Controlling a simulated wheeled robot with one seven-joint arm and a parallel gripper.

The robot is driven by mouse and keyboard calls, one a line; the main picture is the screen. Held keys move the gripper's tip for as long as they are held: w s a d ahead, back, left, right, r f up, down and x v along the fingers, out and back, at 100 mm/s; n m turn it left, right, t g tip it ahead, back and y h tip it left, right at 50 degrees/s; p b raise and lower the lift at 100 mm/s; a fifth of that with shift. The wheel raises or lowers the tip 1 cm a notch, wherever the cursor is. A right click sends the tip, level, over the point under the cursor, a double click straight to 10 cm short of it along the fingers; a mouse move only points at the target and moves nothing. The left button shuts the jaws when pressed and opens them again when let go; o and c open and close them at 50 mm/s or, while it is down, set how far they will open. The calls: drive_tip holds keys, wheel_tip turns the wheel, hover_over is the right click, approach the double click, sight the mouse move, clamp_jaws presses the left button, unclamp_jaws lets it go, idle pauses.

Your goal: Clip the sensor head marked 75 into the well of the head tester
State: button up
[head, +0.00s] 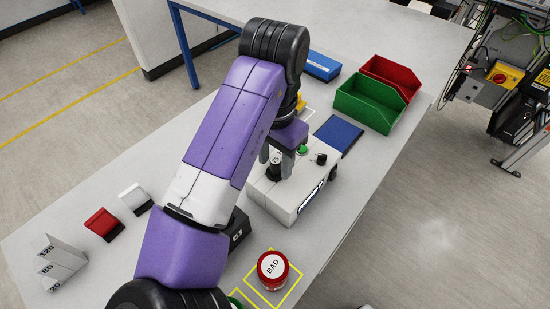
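The head tester (268,196) is a white box with a dark display on its right side, a green button and a black knob on top. The sensor head marked 75 (275,170) is a small black cylinder with a pale mark. It stands upright at the left part of the tester's top. My gripper (277,158) points down with a finger on each side of the head and appears shut on it. The well is hidden under the head, so I cannot tell how deep it sits.
A green bin (368,104), a red bin (392,76), a blue pad (338,135) and a blue box (322,66) lie beyond the tester. A red-rimmed BAD container (271,268) is in front. Red (103,224) and white (135,198) blocks and a numbered rack (62,258) are left.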

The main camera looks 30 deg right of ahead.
wheel_tip(320, 180, up, 8)
drive_tip(key=shift+f, duration=0.1)
idle(0.5)
idle(0.4)
